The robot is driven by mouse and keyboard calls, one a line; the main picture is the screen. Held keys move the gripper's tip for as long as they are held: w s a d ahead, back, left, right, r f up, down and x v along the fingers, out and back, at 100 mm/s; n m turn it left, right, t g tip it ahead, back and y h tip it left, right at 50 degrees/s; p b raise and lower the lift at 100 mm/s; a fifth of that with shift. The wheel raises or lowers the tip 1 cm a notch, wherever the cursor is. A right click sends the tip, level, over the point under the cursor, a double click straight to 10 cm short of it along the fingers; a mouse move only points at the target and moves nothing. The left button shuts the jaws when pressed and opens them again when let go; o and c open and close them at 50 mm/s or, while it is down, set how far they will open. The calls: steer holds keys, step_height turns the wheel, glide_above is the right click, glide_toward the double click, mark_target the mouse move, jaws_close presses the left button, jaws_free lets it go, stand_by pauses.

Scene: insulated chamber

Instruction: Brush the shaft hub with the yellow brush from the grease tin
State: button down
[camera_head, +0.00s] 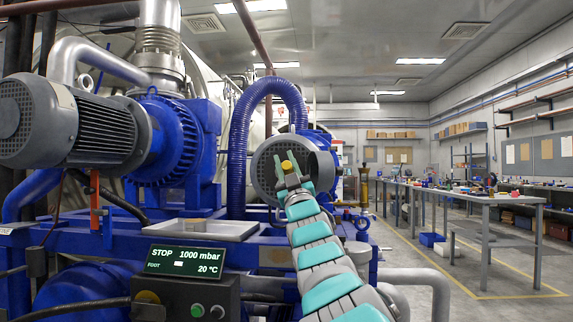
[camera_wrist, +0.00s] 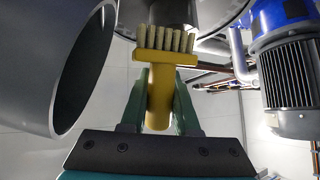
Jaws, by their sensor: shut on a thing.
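My gripper (camera_head: 288,176) is raised in front of a round grey motor-like housing (camera_head: 262,172) at the centre of the head view. It is shut on the yellow brush (camera_wrist: 160,85), which shows as a small yellow spot (camera_head: 288,164) in the head view. In the wrist view the green fingers grip the handle from both sides, and the pale bristles (camera_wrist: 165,40) point up and away. A dark, round-edged part lies behind the bristles at the top; I cannot tell whether it is the shaft hub or whether the bristles touch it. I cannot make out the grease tin.
A large grey open cylinder (camera_wrist: 75,75) is close on the left in the wrist view, with a blue motor (camera_wrist: 285,70) at right. A blue hose (camera_head: 238,150) arches beside my gripper. A display (camera_head: 185,262) stands lower left; benches (camera_head: 490,198) and open floor lie right.

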mark_target(284, 163)
steer(key=a, duration=0.1)
steer(key=a+r, duration=0.1)
steer(key=a, duration=0.1)
steer(key=shift+r, duration=0.25)
steer(key=shift+b, duration=0.3)
steer(key=shift+d+f+b, duration=0.45)
steer(key=shift+d+b, duration=0.05)
steer(key=shift+d, duration=0.35)
steer(key=shift+d+f+b, duration=0.45)
steer(key=shift+d, duration=0.4)
steer(key=shift+s, duration=0.1)
steer(key=shift+s+f+b, duration=0.2)
steer(key=shift+s+b, duration=0.6)
steer(key=shift+s, duration=0.05)
steer(key=shift+s+a+r+b, duration=0.15)
steer(key=shift+s+b, duration=0.85)
steer(key=shift+s, duration=1.05)
